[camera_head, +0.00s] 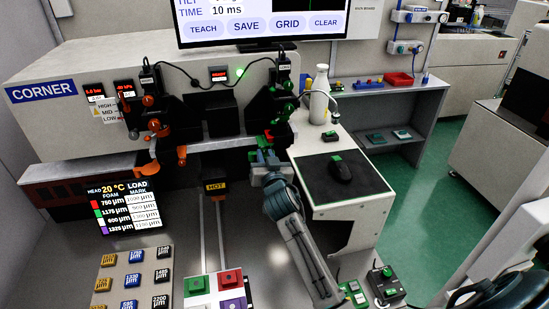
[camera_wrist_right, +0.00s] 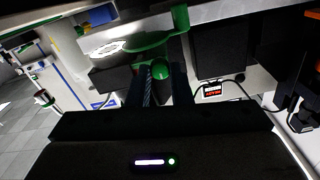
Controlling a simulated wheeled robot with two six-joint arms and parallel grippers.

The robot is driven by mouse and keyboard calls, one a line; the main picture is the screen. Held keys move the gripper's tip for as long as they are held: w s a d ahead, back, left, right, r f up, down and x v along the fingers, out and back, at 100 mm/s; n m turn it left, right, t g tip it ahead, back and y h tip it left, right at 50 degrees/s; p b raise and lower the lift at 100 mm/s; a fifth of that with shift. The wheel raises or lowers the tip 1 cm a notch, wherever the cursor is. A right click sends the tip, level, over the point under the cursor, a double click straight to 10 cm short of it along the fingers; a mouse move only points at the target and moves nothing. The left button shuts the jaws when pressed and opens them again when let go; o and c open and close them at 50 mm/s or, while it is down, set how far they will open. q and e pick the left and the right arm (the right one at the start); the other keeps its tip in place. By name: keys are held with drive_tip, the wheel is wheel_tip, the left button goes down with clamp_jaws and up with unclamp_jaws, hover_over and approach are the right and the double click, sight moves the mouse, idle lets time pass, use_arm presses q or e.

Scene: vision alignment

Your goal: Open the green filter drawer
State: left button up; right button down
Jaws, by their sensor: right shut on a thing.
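The green filter drawer (camera_head: 268,134) is on the right-hand black optical unit, under its several green knobs. In the head view it is small and partly hidden by my right gripper (camera_head: 264,156), which reaches up to it from below. In the right wrist view, a green knob (camera_wrist_right: 160,69) sits between the two fingers of my right gripper (camera_wrist_right: 161,82), which is shut on it. A green curved part (camera_wrist_right: 158,43) lies just beyond, beside a pale round disc (camera_wrist_right: 106,49). How far the drawer is out I cannot tell. My left gripper is not in view.
The left optical unit has orange knobs and an orange handle (camera_head: 148,170). A cable hangs between the units.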

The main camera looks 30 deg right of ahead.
drive_tip(key=a, duration=0.1)
drive_tip(key=w+a, duration=0.1)
drive_tip(key=a, duration=0.1)
drive_tip(key=shift+a+b, duration=0.3)
drive_tip(key=shift+b, duration=0.1)
drive_tip(key=c, duration=1.3)
unclamp_jaws()
drive_tip(key=b+v, duration=0.2)
drive_tip(key=v, duration=0.8)
drive_tip(key=shift+s+b, duration=0.4)
